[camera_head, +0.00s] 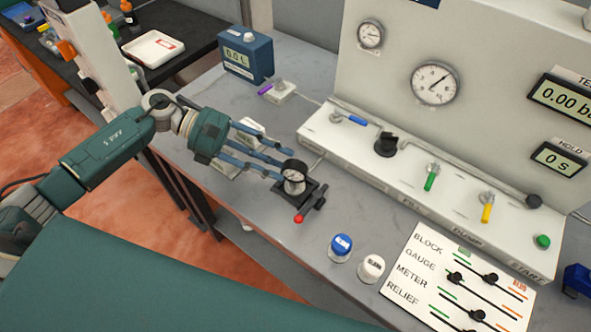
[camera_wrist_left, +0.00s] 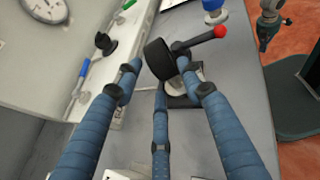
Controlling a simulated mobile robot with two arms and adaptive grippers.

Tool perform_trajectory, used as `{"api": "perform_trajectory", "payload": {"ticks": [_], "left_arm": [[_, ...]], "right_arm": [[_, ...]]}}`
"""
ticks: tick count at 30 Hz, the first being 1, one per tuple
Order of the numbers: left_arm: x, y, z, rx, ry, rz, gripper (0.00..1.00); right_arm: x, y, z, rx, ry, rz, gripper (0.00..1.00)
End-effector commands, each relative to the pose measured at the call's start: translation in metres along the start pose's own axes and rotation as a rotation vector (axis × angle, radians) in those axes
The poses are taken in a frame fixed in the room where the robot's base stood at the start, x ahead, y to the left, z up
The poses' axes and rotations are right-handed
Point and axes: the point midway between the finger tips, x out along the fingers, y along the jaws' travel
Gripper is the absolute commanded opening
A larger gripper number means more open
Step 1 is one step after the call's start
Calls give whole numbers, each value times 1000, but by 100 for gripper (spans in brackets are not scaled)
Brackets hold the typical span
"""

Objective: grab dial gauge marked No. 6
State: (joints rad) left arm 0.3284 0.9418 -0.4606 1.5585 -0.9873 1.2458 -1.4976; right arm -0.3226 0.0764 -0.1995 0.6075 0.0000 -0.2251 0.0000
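A small round dial gauge (camera_head: 293,178) with a white face and black rim sits on a black stand (camera_head: 312,197) with a red-tipped lever. Its number is too small to read. In the left wrist view the gauge shows as a dark cylinder (camera_wrist_left: 160,58) seen from behind. My left gripper (camera_head: 284,163) has its blue fingers spread, with the tips at the gauge. In the wrist view the fingers (camera_wrist_left: 160,72) stand apart on both sides of the gauge; I cannot tell if any touches it. A dark jointed part at that view's top right may be my right gripper (camera_wrist_left: 268,22).
A white test bench (camera_head: 345,140) with valves and gauges stands behind the stand. Blue-capped (camera_head: 341,246) and white (camera_head: 372,268) knob-like pieces and a labelled panel (camera_head: 400,290) lie to the right. A blue display box (camera_head: 246,56) stands farther back.

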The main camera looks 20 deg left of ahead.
Motion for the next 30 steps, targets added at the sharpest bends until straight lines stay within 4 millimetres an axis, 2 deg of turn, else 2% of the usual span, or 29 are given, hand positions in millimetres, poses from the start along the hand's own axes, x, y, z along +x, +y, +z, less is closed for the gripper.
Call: {"api": "perform_trajectory", "payload": {"ticks": [6, 9, 14, 20, 21, 27, 30], "left_arm": [[23, 0, 6, -2, -4, -1, 40], [38, 1, 4, -2, -4, 0, 40], [52, 1, 0, -1, -2, 1, 40], [54, 1, -2, -1, -1, 1, 40], [53, 1, -2, -1, -1, 1, 38], [53, 1, -2, -1, -1, 1, 0], [53, 1, -1, 0, -2, 2, 0]], "right_arm": [[-25, 6, -37, 0, 52, 6, 0], [-34, 7, -47, -1, 67, 7, 0], [-38, 7, -43, -1, 59, 8, 0], [-36, 8, -26, -3, 34, 9, 0], [-36, 8, -23, -3, 30, 9, 0], [-36, 8, -21, -3, 26, 9, 0], [-36, 8, -22, -3, 29, 9, 0]]}}
